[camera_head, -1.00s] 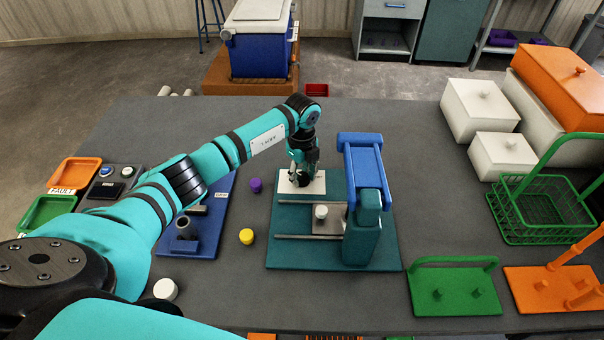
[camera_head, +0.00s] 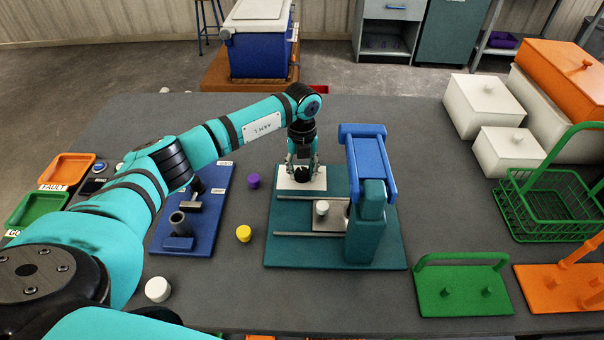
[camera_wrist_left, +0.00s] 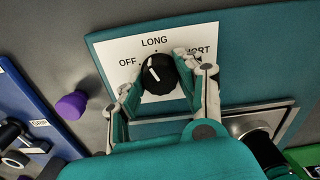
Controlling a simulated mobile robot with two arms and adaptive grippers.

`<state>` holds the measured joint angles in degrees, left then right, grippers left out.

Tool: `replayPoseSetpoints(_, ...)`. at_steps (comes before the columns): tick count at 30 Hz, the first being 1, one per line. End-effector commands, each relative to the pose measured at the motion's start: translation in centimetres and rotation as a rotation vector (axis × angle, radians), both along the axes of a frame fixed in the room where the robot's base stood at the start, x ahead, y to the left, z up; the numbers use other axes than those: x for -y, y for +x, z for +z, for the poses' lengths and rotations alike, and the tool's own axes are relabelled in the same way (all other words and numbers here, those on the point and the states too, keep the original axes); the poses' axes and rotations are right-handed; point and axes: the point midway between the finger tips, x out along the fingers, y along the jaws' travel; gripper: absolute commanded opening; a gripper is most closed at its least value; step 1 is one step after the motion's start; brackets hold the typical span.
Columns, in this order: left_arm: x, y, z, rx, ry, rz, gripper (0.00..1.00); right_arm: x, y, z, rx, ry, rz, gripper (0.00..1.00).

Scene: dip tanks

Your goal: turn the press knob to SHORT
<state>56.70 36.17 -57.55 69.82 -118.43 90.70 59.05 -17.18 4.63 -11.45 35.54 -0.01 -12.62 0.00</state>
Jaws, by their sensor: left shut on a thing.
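The press knob (camera_wrist_left: 158,76) is black and round with a white pointer line, on a white label plate (camera_wrist_left: 110,57) marked OFF, LONG and SHORT. In the left wrist view the pointer points up and slightly left, nearest LONG on its OFF side. My left gripper (camera_head: 303,174) comes down on the knob from above; in the wrist view its fingers (camera_wrist_left: 157,86) are shut on the knob from both sides. SHORT is partly covered by a finger. The press (camera_head: 370,225) has a teal base and post with a blue top. My right gripper is not in view.
A yellow knob-like piece (camera_head: 244,233) and a purple one (camera_head: 254,181) lie left of the press. A blue fixture board (camera_head: 205,225) stands further left. A green rack (camera_head: 463,290) and a green wire basket (camera_head: 545,205) stand to the right.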

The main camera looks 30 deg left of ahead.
Motion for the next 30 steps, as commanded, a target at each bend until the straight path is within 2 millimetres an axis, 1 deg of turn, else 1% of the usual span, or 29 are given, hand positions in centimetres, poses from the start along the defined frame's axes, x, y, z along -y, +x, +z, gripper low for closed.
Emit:
replayPoseSetpoints(1,-0.1,0.1,-0.2,0.004,0.000,-0.042,0.04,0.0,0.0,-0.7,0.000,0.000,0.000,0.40)
replayPoseSetpoints(3,-0.1,0.1,-0.2,0.005,0.002,-0.109,0.04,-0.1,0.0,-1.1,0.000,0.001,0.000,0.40)
replayPoseSetpoints(30,-0.1,0.2,-0.1,0.006,0.001,-0.962,0.04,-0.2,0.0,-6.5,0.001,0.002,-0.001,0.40)
